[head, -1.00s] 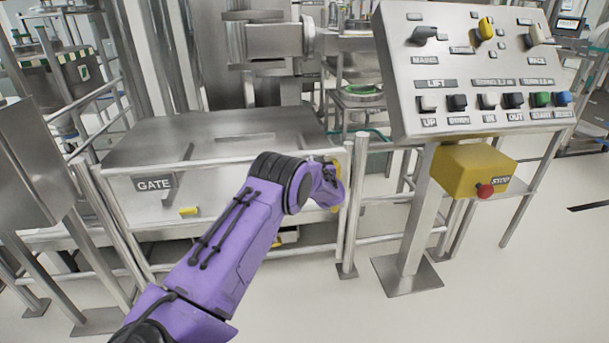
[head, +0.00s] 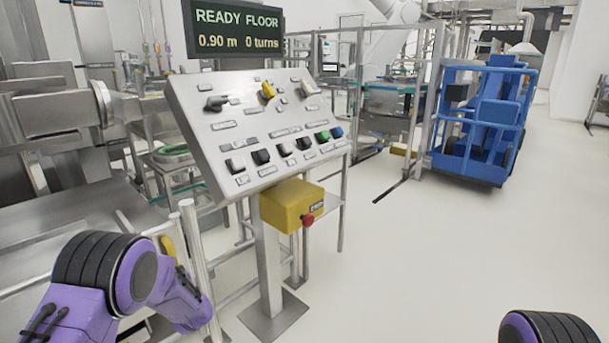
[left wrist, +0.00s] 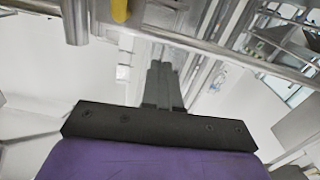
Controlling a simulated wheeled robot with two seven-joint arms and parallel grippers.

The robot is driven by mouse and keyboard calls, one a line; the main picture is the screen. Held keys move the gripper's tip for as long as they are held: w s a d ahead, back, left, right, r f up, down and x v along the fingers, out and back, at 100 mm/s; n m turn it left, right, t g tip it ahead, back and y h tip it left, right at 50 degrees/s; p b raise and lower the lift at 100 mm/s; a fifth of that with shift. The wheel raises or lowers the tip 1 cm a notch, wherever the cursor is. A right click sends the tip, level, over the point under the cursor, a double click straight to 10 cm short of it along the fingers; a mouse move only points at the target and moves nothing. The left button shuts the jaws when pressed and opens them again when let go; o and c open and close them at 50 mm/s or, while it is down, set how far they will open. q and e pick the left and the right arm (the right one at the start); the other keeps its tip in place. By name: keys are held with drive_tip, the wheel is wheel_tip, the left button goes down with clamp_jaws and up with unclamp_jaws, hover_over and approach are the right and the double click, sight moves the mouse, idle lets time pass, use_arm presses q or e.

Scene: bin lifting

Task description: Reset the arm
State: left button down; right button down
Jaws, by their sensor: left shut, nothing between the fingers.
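The left arm is purple with black joints and comes in at the lower left of the head view, beside the gate rails. Its gripper is hidden there. In the left wrist view the left gripper (left wrist: 162,84) is shut and empty, its dark fingers together over rails and pale floor. Only a black and purple part of my right arm shows at the lower right of the head view; its gripper is out of view. The grey control panel (head: 203,150) stands ahead, with knobs and push buttons. A display (head: 236,32) above it reads "READY FLOOR, 0.90 m, 0 turns".
A yellow box (head: 283,204) with a red stop button (head: 308,220) sits under the panel, near my left arm. Metal rails (head: 196,245) stand close to that arm. A blue wheeled frame (head: 440,160) stands at the back right. The floor (head: 430,260) at right is clear.

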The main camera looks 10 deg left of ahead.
use_arm(q)
drive_tip(key=s+d+f+m+g+h, duration=0.15)
drive_tip(key=s+d+f+h, duration=0.3)
drive_tip(key=s+f, duration=0.5)
drive_tip(key=s+d+f+m+h, duration=0.25)
drive_tip(key=s+d+f, duration=0.35)
drive_tip(key=s+f, duration=0.35)
drive_tip(key=s+d+f+m+g+h, duration=0.1)
drive_tip(key=s+d+f+g+h, duration=0.15)
drive_tip(key=s, duration=0.85)
drive_tip(key=s+d+f+g+h, duration=0.2)
drive_tip(key=s+d+f+g, duration=0.15)
drive_tip(key=s, duration=0.75)
wheel_tip(320, 180, up, 13)
drive_tip(key=p, duration=1.3)
drive_tip(key=shift+w+d+r+t, duration=0.15)
drive_tip(key=shift+w+t, duration=0.2)
drive_tip(key=shift+w, duration=0.05)
drive_tip(key=shift+y, duration=0.25)
